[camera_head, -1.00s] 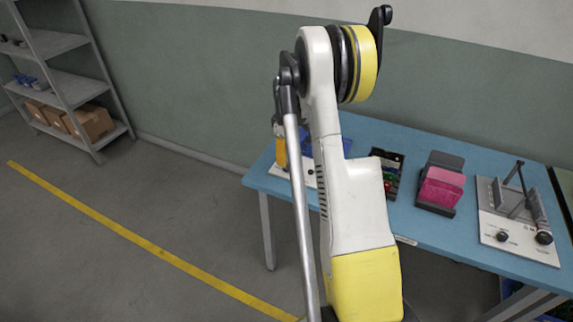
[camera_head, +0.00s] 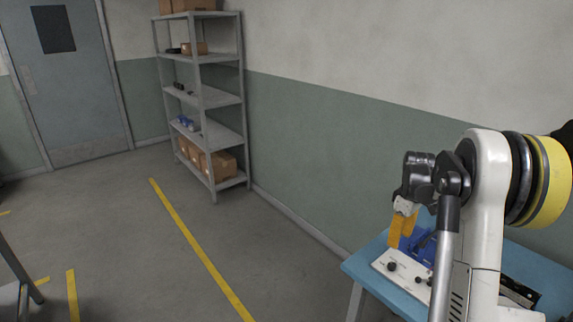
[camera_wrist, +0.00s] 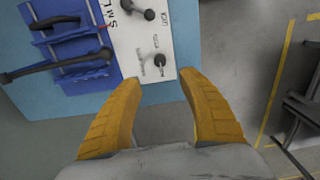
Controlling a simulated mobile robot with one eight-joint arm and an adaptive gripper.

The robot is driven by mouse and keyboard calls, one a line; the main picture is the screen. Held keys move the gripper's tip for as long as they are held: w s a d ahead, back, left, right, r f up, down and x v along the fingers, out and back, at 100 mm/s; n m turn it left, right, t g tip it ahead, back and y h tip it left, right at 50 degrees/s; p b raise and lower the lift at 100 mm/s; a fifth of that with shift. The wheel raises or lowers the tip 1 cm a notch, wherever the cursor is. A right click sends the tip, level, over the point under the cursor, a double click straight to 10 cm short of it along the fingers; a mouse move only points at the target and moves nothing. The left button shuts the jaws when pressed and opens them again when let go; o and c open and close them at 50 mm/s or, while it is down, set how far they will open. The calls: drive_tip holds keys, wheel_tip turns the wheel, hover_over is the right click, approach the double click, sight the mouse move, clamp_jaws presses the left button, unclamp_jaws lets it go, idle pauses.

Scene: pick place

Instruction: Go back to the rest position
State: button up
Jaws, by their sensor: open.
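My gripper (camera_wrist: 163,112) shows in the wrist view with two orange fingers spread apart and nothing between them. It points down over the front edge of the blue table (camera_wrist: 50,115). In the head view my gripper (camera_head: 400,232) hangs at the table's left end, beside and above a white panel with black knobs (camera_head: 385,262). The panel also shows in the wrist view (camera_wrist: 145,40), beyond the fingertips. A blue fixture (camera_wrist: 70,45) with a dark handle lies left of the panel. My arm hides much of the table in the head view.
A grey shelf (camera_head: 218,97) with cardboard boxes (camera_head: 222,165) stands against the wall. A grey door (camera_head: 70,80) is at the far left. The floor between, with a yellow line (camera_head: 200,250), is clear. Dark legs of some furniture (camera_head: 20,265) stand at the lower left.

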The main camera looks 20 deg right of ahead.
drive_tip(key=s+a+r+m+t+h, duration=0.1)
drive_tip(key=s+a+r+t, duration=0.15)
drive_tip(key=a+r, duration=0.6)
drive_tip(key=s+a+r+m+t, duration=0.1)
drive_tip(key=s+a+r, duration=0.3)
drive_tip(key=a, duration=0.7)
drive_tip(key=s+a+m+t+y, duration=0.1)
drive_tip(key=s+a+m+t, duration=0.1)
drive_tip(key=s+a, duration=1.1)
drive_tip(key=shift+s+a+r+m+t, duration=0.15)
drive_tip(key=shift+s+a+m+t, duration=0.15)
drive_tip(key=shift+a+t, duration=0.55)
drive_tip(key=shift+a, duration=0.1)
